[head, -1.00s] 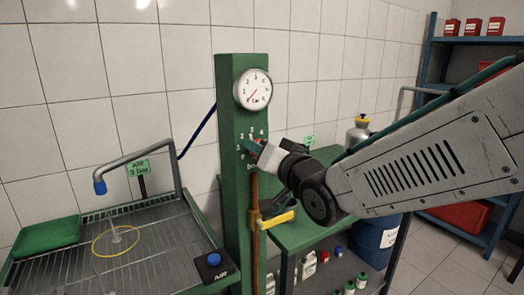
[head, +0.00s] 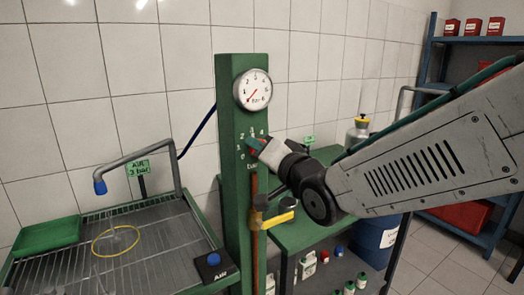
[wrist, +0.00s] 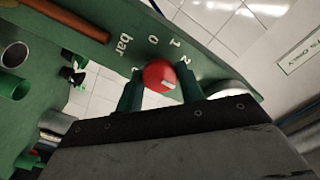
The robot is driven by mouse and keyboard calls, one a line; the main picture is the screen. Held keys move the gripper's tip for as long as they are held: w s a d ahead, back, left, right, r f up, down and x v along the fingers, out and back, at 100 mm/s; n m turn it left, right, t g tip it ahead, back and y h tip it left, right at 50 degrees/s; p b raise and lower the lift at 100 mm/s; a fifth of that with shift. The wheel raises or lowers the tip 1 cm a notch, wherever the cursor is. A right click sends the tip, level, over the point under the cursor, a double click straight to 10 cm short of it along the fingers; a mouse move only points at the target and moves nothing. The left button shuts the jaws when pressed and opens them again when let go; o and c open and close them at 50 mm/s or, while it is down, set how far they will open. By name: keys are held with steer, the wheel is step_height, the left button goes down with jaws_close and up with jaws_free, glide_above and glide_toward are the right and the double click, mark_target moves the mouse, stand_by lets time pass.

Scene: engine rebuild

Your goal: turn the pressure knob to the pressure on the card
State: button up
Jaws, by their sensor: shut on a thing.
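The red pressure knob (wrist: 158,73) sits on the green post (head: 231,125), with a printed scale and "bar" around it. My gripper (wrist: 160,88) is shut on the knob, one finger on each side. A white mark on the knob shows at its lower right in the wrist view, between the fingers. In the head view my gripper (head: 257,147) covers most of the knob. The round gauge (head: 253,89) above has its red needle pointing to the lower left, at the low end. The green card (head: 138,168) appears to read "AIR 3 bar".
A wire-topped wash bench (head: 60,265) with a bent spout (head: 140,157) and a yellow ring (head: 116,241) is at left. A black box with a blue button (head: 214,262) stands on it. A yellow lever (head: 275,220) sits on the pipe below the knob.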

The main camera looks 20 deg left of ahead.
steer(key=o, duration=1)
steer(key=v, duration=0.7)
steer(key=shift+s+d, duration=0.25)
steer(key=shift+s, duration=0.05)
